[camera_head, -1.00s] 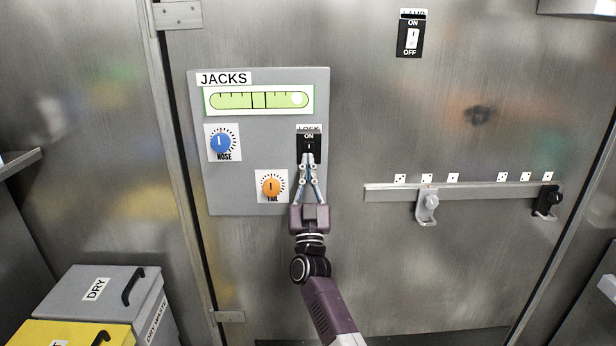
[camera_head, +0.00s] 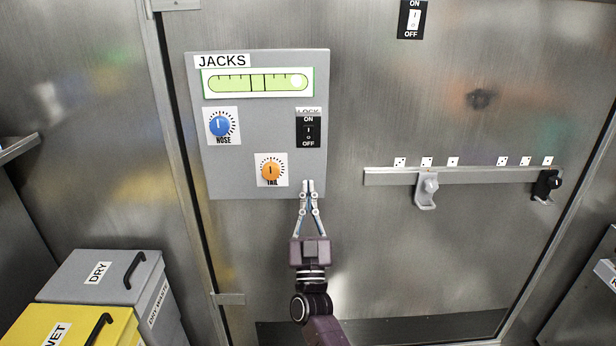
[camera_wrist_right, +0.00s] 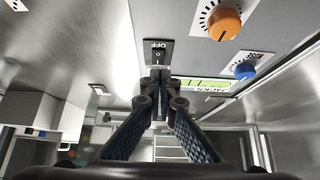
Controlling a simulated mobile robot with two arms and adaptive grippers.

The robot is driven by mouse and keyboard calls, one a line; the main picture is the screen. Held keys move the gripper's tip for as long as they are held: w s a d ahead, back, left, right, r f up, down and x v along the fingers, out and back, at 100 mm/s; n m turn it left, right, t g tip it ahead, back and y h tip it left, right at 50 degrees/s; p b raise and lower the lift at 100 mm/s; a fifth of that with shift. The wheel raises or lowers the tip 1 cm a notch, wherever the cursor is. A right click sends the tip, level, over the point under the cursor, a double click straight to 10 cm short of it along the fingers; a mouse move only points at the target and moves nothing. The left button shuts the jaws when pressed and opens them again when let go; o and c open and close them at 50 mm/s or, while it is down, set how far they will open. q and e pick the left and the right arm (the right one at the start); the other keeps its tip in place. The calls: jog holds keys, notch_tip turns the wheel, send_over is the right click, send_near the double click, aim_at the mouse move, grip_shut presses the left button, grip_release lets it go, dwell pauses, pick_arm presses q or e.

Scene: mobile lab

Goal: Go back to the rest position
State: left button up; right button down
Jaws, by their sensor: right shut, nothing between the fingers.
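My right gripper (camera_head: 308,184) is shut and empty, its fingertips together near the lower right corner of the grey JACKS panel (camera_head: 225,180). It is below the black LOCK rocker switch (camera_head: 308,131) and apart from it. In the right wrist view the shut fingers (camera_wrist_right: 158,78) point towards the switch (camera_wrist_right: 158,54), with a gap I cannot measure. The panel also bears a blue NOSE knob (camera_head: 220,125), an orange TAIL knob (camera_head: 270,170) and a green level gauge (camera_head: 258,83). My left gripper is not in view.
A rail (camera_head: 390,177) with a grey hook (camera_head: 427,190) and a black hook (camera_head: 546,186) is on the wall at right. Another switch (camera_head: 412,18) is above. A grey DRY bin (camera_head: 75,268) and a yellow WET bin (camera_head: 80,325) stand at lower left. The wall below the rail is clear.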

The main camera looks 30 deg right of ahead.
jog(key=shift+s+a+f, duration=0.1)
jog(key=shift+s+f, duration=0.05)
dwell(0.4)
jog(key=s+a+f+n+g+y, duration=0.15)
jog(key=a+f+y, duration=0.25)
jog(key=f, duration=0.8)
jog(key=a+f+n+g+y, duration=0.2)
jog(key=a+f+n+y, duration=0.15)
jog(key=f, duration=0.85)
jog(key=a+f+n+g+y, duration=0.2)
jog(key=a+f+y, duration=0.2)
jog(key=f, duration=0.8)
jog(key=s+a+f+n+g+y, duration=0.1)
jog(key=s+a+f+g, duration=0.15)
jog(key=s+f, duration=0.65)
jog(key=s+a+f+g+y, duration=0.1)
jog(key=s+f+g, duration=0.3)
jog(key=s+f, duration=0.5)
jog(key=s+f+g, duration=0.3)
jog(key=s+f, duration=0.3)
jog(key=s, duration=0.5)
jog(key=s+f+g, duration=0.3)
jog(key=s+f, duration=0.3)
jog(key=s, duration=0.5)
jog(key=s+f+g, duration=0.3)
jog(key=s+f, duration=0.2)
jog(key=s, duration=0.7)
jog(key=shift+d+f+n, duration=0.3)
jog(key=shift+d+f, duration=0.05)
jog(key=shift+f, duration=0.05)
